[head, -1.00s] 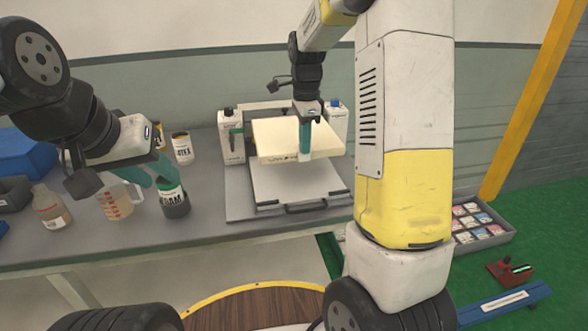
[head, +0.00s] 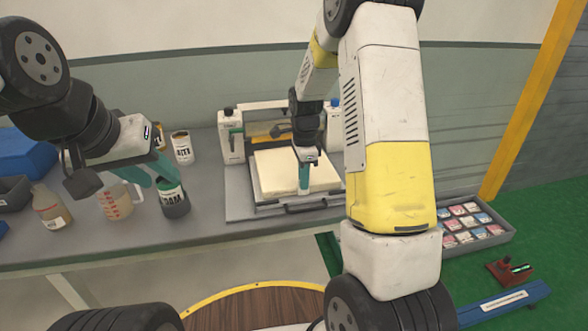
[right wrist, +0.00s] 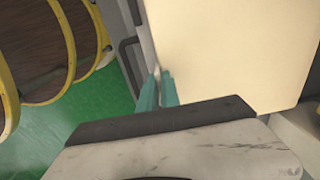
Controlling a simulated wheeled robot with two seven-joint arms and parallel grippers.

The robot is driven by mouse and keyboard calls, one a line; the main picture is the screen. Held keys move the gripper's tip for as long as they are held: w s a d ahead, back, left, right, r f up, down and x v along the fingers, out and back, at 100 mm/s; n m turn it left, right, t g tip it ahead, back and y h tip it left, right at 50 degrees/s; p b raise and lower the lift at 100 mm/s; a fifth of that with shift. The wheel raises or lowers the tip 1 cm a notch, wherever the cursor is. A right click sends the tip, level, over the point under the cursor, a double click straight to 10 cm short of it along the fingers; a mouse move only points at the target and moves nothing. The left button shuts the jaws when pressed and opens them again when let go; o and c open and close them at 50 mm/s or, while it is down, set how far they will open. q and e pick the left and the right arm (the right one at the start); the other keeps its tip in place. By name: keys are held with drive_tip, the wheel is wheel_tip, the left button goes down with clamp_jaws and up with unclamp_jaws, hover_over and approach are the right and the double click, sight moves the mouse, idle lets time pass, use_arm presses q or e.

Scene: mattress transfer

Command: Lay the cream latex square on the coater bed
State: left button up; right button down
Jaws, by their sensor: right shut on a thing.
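The cream latex square (head: 275,172) is a thick pale slab, lying level at the coater bed (head: 262,207) in the head view. Its underside is hidden, so I cannot tell whether it rests fully on the bed. My right gripper (head: 304,188) is shut on the slab's front edge. In the right wrist view the teal fingers (right wrist: 158,88) are close together at the edge of the cream slab (right wrist: 225,45).
A dark labelled bottle (head: 173,199), a measuring jug (head: 116,201), a brown bottle (head: 51,208) and a white tin (head: 182,148) stand left of the coater. The coater's upright (head: 231,137) and yellow crossbar (head: 262,133) stand behind the slab. A sample tray (head: 474,226) lies right.

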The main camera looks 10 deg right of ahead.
drive_tip(key=c, duration=2)
unclamp_jaws()
drive_tip(key=shift+f, duration=0.15)
drive_tip(key=o, duration=0.4)
drive_tip(key=shift+o, duration=0.2)
drive_tip(key=s+r+n+t+y, duration=0.1)
drive_tip(key=s+r+n, duration=0.15)
drive_tip(key=r, duration=0.65)
drive_tip(key=s+r+n+t, duration=0.1)
drive_tip(key=s+r+n, duration=0.15)
drive_tip(key=r, duration=0.65)
drive_tip(key=s+a+r+n+t, duration=0.1)
drive_tip(key=s+r+n+t, duration=0.1)
drive_tip(key=s+n, duration=0.4)
drive_tip(key=s+a+r+n+t+y, duration=0.1)
drive_tip(key=s+r+n+t, duration=0.1)
drive_tip(key=s+n, duration=0.5)
drive_tip(key=s+r, duration=0.1)
drive_tip(key=s, duration=0.5)
drive_tip(key=shift+s+r, duration=0.15)
